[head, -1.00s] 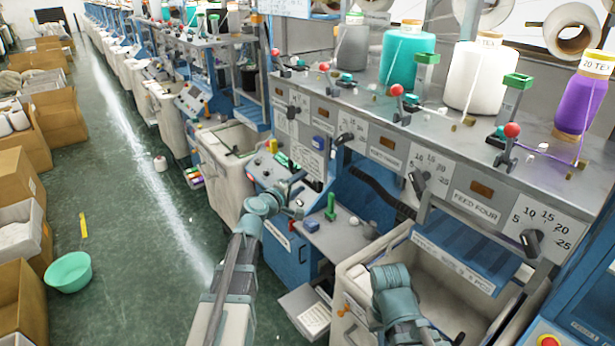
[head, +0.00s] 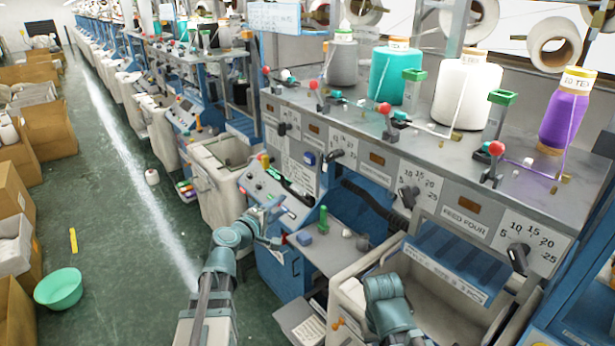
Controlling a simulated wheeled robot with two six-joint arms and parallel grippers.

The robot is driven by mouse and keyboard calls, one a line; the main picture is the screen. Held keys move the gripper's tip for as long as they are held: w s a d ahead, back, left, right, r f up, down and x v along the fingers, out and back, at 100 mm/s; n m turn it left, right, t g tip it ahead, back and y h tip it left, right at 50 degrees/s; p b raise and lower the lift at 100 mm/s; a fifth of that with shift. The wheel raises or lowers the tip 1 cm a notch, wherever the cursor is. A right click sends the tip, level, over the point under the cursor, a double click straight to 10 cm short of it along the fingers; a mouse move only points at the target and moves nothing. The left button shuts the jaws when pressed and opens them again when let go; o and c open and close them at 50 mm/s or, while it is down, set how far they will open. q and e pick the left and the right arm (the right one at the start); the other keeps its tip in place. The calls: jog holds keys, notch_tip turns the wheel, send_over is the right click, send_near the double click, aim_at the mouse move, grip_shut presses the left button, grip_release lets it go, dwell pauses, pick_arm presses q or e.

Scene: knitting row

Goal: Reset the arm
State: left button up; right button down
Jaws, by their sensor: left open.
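My left arm comes in from the lower left, in front of the blue knitting machine. Its gripper (head: 287,222) is open at the near edge of the slanted control panel (head: 258,183), with nothing visible between the fingers. I cannot tell whether it touches the panel. A dark bar with green (head: 290,187) lies on the panel just beyond the gripper. My right arm shows at the bottom, over the cream bin (head: 460,300); its gripper is not in view.
A green-handled lever (head: 323,220) stands on the grey shelf to the right of the left gripper. Above is a ledge with red-knobbed levers, dials and yarn cones, including a purple one (head: 562,115). A green bowl (head: 58,288) is on the floor; the aisle is mostly clear.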

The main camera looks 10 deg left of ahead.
pick_arm(q)
jog(key=s+d+f+m+g+h+b, duration=0.1)
jog(key=s+d+f+m+g+b, duration=0.3)
jog(key=d+f, duration=0.55)
jog(key=s+d+f+m+g+h+b, duration=0.25)
jog(key=s+d+f+m+g, duration=0.3)
jog(key=d+f+m, duration=0.35)
jog(key=s+d+f+m+g+y+b, duration=0.1)
jog(key=s+f+m+g+y+b, duration=0.4)
jog(key=s+f+y, duration=0.4)
jog(key=s+f+g+b, duration=0.1)
jog(key=s+f, duration=0.2)
jog(key=s, duration=0.4)
jog(key=shift+f, duration=0.15)
jog(key=shift+o, duration=0.2)
